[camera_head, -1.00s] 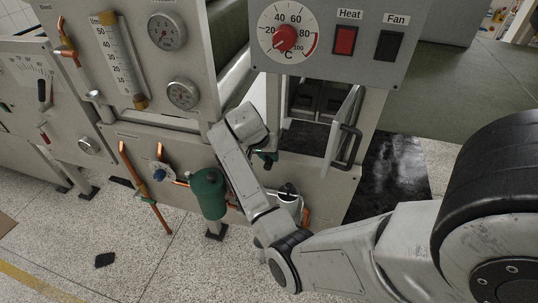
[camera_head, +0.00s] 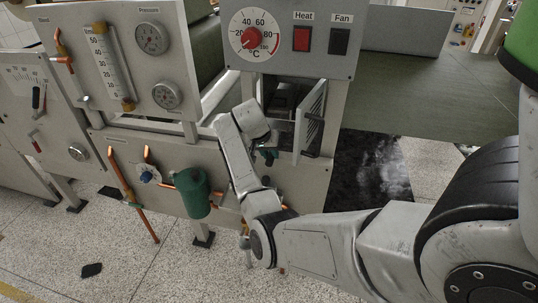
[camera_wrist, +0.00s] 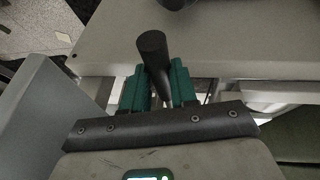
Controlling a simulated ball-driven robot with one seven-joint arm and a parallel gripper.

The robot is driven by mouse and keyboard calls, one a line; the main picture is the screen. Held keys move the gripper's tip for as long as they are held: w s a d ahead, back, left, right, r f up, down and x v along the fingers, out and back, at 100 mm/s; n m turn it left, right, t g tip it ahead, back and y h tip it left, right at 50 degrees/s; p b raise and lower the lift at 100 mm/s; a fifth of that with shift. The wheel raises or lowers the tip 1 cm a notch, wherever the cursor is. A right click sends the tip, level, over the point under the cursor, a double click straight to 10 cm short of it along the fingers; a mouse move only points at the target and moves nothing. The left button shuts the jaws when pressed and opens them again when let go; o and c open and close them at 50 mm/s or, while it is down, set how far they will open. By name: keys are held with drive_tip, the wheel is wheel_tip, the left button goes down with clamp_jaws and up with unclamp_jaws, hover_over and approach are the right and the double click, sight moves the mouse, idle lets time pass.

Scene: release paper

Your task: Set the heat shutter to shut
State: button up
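In the head view, a grey hinged door (camera_head: 311,110) stands swung out below the Heat and Fan panel, with a dark handle; I take it for the heat shutter. The dark opening (camera_head: 278,100) beside it is uncovered. My gripper (camera_head: 268,157) is low in front of this opening, left of the door, partly hidden by my wrist. In the wrist view, the green fingers of my gripper (camera_wrist: 157,88) flank a dark round bar (camera_wrist: 153,50), close on both sides. Whether they press on it, and whether it is the door's handle, I cannot tell.
The control panel (camera_head: 290,40) carries a temperature dial (camera_head: 251,38), a red Heat switch (camera_head: 302,39) and a dark Fan switch (camera_head: 339,41). A green canister (camera_head: 197,192) and orange pipe (camera_head: 124,180) stand left of my arm.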

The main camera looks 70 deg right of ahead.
drive_tip(key=o, duration=0.5)
drive_tip(key=b+v, duration=0.1)
drive_tip(key=v, duration=0.9)
drive_tip(key=shift+a+r, duration=0.2)
drive_tip(key=shift+r, duration=0.15)
drive_tip(key=shift+f, duration=0.1)
